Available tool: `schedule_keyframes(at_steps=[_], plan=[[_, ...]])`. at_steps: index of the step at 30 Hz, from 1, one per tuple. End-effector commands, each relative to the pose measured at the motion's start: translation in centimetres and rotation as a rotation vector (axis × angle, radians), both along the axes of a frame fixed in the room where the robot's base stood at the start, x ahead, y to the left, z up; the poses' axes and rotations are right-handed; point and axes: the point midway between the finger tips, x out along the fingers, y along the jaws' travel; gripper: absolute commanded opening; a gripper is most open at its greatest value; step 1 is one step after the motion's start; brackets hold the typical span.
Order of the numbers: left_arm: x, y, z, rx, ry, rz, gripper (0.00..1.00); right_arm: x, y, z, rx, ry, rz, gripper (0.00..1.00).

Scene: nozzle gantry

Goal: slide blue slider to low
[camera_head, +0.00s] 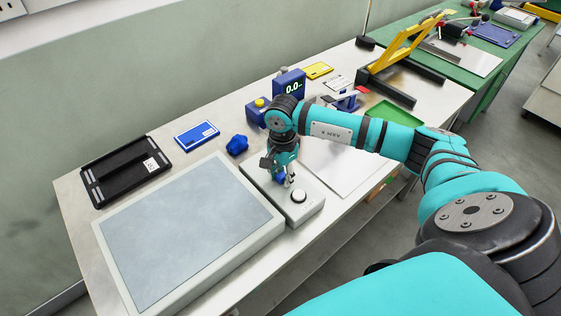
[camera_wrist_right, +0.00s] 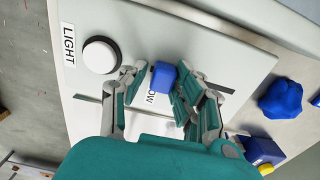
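The blue slider (camera_wrist_right: 163,77) is a small block on a pale control box (camera_head: 308,208); in the head view the slider (camera_head: 279,177) is mostly hidden by my right gripper. In the right wrist view my right gripper (camera_wrist_right: 158,75) has its fingers spread on either side of the slider, with a gap on the left. Whether the right-hand finger touches it I cannot tell. A label reading "OW", its first letter hidden, lies just below the slider. Parts of a dark slot show to both sides. My left gripper is not in view.
A white round button (camera_wrist_right: 101,55) sits beside the "LIGHT" label on the same box. A large light panel (camera_head: 185,232) stands left of the box.

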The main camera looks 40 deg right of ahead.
Motion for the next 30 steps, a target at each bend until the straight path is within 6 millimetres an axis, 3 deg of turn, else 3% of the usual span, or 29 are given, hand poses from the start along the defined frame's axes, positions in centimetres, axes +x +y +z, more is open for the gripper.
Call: schedule_keyframes(at_steps=[5, 14, 30], plan=[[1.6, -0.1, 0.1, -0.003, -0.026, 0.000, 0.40, -0.1, 0.0, -0.1, 0.000, 0.002, 0.000, 0.46], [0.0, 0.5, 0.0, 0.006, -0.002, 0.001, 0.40, 0.1, 0.0, 0.5, 0.001, -0.004, 0.000, 0.46], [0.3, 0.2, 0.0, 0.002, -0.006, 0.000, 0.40, 0.0, -0.1, 10.4, -0.001, -0.004, -0.002, 0.46]])
